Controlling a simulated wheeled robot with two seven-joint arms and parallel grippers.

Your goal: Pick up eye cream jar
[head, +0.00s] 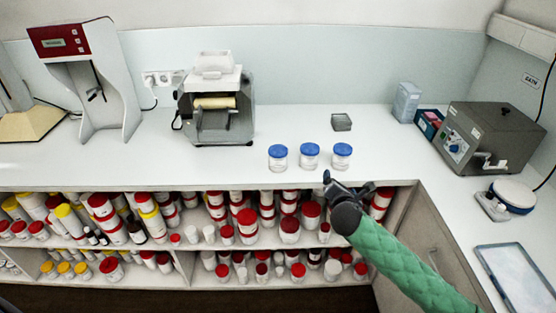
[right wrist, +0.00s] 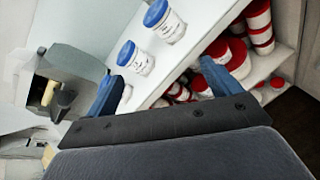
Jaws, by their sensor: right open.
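Three white jars with blue lids stand upright in a row on the white counter: a left jar (head: 278,158), a middle jar (head: 309,156) and a right jar (head: 342,156). Their labels are too small to read, so I cannot tell which is the eye cream. My right gripper (head: 350,185) is open and empty at the counter's front edge, just in front of the right jar. In the right wrist view, two jars (right wrist: 165,20) (right wrist: 136,58) show clearly beyond the open fingers (right wrist: 161,72); a third is partly hidden by the left finger. My left gripper is out of view.
Shelves (head: 215,251) below the counter hold many red-lidded and yellow-lidded containers. A roller mill (head: 213,105) stands left of the jars. A small grey box (head: 341,122) sits behind them. A grey machine (head: 490,137) stands at right. The counter around the jars is clear.

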